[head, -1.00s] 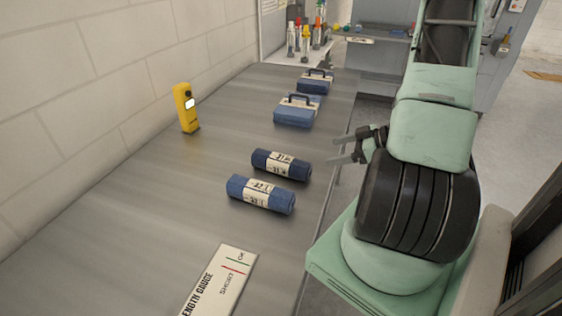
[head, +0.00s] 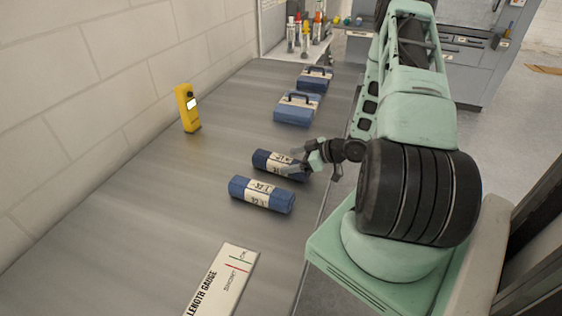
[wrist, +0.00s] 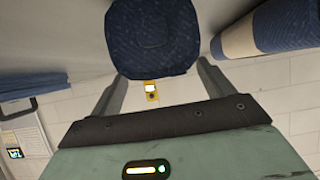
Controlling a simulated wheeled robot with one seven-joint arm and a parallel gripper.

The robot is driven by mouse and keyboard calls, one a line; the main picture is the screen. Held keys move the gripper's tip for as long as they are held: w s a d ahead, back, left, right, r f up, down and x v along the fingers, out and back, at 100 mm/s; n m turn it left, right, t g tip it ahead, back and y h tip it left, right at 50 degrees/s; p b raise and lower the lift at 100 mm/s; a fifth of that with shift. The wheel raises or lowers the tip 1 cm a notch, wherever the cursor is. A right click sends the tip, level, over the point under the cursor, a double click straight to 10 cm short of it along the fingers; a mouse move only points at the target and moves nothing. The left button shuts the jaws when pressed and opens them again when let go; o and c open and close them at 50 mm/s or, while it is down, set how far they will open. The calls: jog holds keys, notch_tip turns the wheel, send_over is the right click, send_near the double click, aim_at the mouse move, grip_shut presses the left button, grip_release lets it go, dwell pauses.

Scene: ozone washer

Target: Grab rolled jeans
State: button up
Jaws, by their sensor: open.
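Two dark blue rolled jeans with cream printed bands lie side by side on the grey table. The farther roll (head: 268,160) is partly hidden by my gripper at its right end. The nearer roll (head: 262,195) lies fully in view. My gripper (head: 293,161) is open at the right end of the farther roll, with empty space between its fingers or the roll's end just at them; contact is unclear. In the wrist view, a round blue roll end (wrist: 152,38) sits just beyond and between the spread fingertips (wrist: 158,75). Another banded roll (wrist: 270,32) shows at upper right.
A length gauge plate (head: 222,280) lies at the near end of the table (head: 120,240). A yellow handheld device (head: 187,108) stands by the wall. Two blue cases with handles (head: 297,108) (head: 315,78) sit farther back. The table's left half is mostly clear.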

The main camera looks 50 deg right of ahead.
jog(key=shift+x, duration=1.25)
jog(key=shift+d, duration=0.1)
jog(key=c, duration=1.3)
jog(key=shift+r, duration=0.15)
